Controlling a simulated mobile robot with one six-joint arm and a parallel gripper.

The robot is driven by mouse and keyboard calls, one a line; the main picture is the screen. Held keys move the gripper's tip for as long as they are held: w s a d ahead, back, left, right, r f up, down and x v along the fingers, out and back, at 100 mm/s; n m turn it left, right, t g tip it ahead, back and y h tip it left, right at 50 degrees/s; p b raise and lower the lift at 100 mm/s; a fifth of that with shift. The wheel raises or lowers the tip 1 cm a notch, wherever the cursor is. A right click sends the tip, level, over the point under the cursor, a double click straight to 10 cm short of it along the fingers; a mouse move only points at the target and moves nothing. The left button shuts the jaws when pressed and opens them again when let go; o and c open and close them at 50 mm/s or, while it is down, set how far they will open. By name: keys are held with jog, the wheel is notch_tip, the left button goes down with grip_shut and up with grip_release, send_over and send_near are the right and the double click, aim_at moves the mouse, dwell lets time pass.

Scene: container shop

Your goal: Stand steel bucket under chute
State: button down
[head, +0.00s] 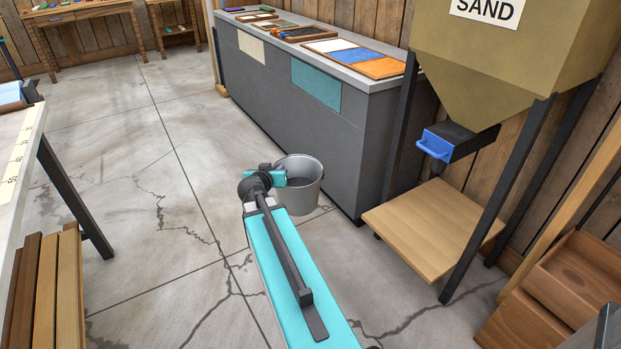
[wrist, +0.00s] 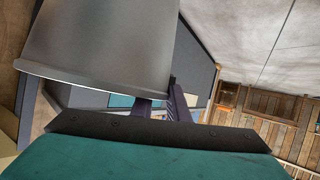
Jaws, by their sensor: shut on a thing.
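The grey steel bucket (head: 307,188) is at the end of my arm in the head view, upright, in front of the grey counter. My gripper (head: 284,178) is shut on its left side, near the rim. In the wrist view the bucket's wall (wrist: 100,45) fills the upper left, and the dark fingers of my gripper (wrist: 165,105) meet it. The sand hopper (head: 500,50) stands at the right. Its chute (head: 455,142) has a blue handle (head: 434,143). A bare wooden platform (head: 435,222) lies below the chute. I cannot tell whether the bucket touches the floor.
The grey counter (head: 300,95) with sample trays on top stands behind the bucket. Dark hopper legs (head: 500,195) flank the platform. Wooden crates (head: 565,290) are at the lower right. A table (head: 20,150) stands at the left. The cracked floor between is clear.

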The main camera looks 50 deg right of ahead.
jog(key=w+a+r+n+t+y, duration=0.1)
jog(key=w+a+r+n+y, duration=0.2)
jog(key=a, duration=0.4)
jog(key=w+a+r+n+t, duration=0.1)
jog(key=w+a+r+t, duration=0.2)
jog(key=a, duration=0.4)
jog(key=w+a+r+n+y, duration=0.2)
jog(key=w+a+r, duration=0.2)
jog(key=w+a, duration=0.15)
jog(key=w+a+r+n+t+y, duration=0.1)
jog(key=a+r, duration=0.4)
jog(key=a, duration=0.6)
jog(key=w+a+r+n+t+y, duration=0.1)
jog(key=a+r+n+y, duration=0.3)
jog(key=a, duration=0.7)
jog(key=shift+w+a+r+n+y, duration=0.3)
jog(key=shift+w+r+y, duration=0.15)
jog(key=shift+r, duration=0.2)
jog(key=shift+d, duration=0.1)
jog(key=d, duration=0.2)
jog(key=shift+d, duration=0.3)
jog(key=shift+s, duration=0.15)
